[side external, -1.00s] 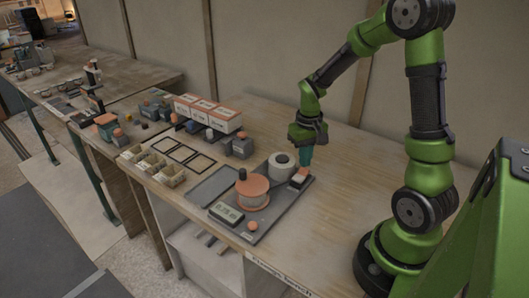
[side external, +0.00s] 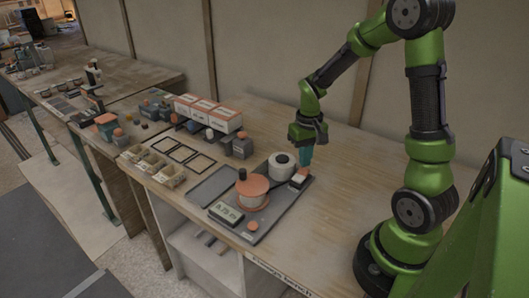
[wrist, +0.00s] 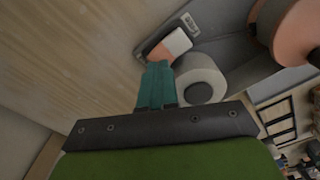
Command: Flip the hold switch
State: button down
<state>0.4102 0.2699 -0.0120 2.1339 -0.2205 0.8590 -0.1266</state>
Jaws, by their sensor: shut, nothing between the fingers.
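A small rocker switch with an orange half and a white half (side external: 298,180) sits in a dark housing at the right edge of a grey tray (side external: 273,222). I take it for the hold switch; no label is readable. It also shows in the wrist view (wrist: 169,46), at the top centre. My gripper (side external: 305,164) has teal fingers, shut and empty, pointing down just behind the switch. In the wrist view the fingertips (wrist: 158,66) lie at the switch's near edge; I cannot tell whether they touch it.
A white roll (side external: 282,164) stands close to the fingers on the tray. An orange drum with a dark knob (side external: 252,190), a display box (side external: 226,212) and an orange button (side external: 253,225) are also there. Boxes and bins stand further left. The bench (side external: 350,165) right of the tray is clear.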

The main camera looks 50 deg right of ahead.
aim_at(304, 170)
jog(key=shift+f, duration=1.05)
dwell(0.4)
jog(key=shift+r, duration=3.55)
jog(key=shift+f, duration=0.1)
jog(key=s+a+r+n+t+y, duration=0.1)
jog(key=s+a+r+t, duration=0.2)
jog(key=a+r, duration=0.3)
jog(key=s+a+r+t+y, duration=0.1)
jog(key=s+a+r+t, duration=0.3)
jog(key=a+r, duration=0.3)
jog(key=a, duration=0.4)
jog(key=shift+s+n, duration=0.2)
jog(key=shift+n, duration=0.2)
